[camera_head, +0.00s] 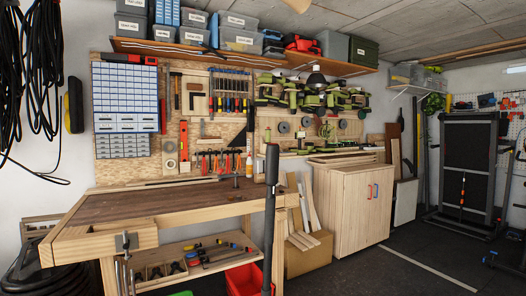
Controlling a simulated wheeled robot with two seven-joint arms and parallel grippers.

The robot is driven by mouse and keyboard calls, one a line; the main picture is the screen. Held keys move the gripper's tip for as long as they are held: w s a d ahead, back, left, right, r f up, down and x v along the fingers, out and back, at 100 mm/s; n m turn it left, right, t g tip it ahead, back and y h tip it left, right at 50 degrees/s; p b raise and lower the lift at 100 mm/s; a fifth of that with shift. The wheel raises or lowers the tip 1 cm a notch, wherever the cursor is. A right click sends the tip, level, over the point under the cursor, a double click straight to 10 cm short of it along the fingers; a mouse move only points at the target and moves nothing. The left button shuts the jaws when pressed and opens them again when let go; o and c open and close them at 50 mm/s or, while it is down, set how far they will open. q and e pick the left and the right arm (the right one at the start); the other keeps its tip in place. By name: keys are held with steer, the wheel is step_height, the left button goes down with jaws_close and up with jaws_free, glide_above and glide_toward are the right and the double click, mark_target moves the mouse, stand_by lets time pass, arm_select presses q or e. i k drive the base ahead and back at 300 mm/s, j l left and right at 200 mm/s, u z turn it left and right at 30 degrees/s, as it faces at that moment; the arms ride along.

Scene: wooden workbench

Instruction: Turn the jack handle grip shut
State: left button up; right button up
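A long black handle (268,228) stands nearly upright in front of the workbench, close to me. Its thicker dark grip (271,164) is at the top. The handle's lower end runs out of the bottom of the picture, so what it is fixed to is hidden. I cannot tell from this view how far the grip is turned. Neither my left nor my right gripper is in view, and nothing is seen touching the handle.
A wooden workbench (150,203) with a vise stands behind the handle at left. A red bin (243,280) sits low beside the handle. A wooden cabinet (350,210) stands to the right. Dark floor (400,270) at the right front is clear.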

mark_target(272, 151)
steer(key=i+j+z, duration=0.35)
steer(key=i+j, duration=0.25)
steer(key=i+j+z, duration=0.4)
steer(key=i+j, duration=0.35)
steer(key=j, duration=0.1)
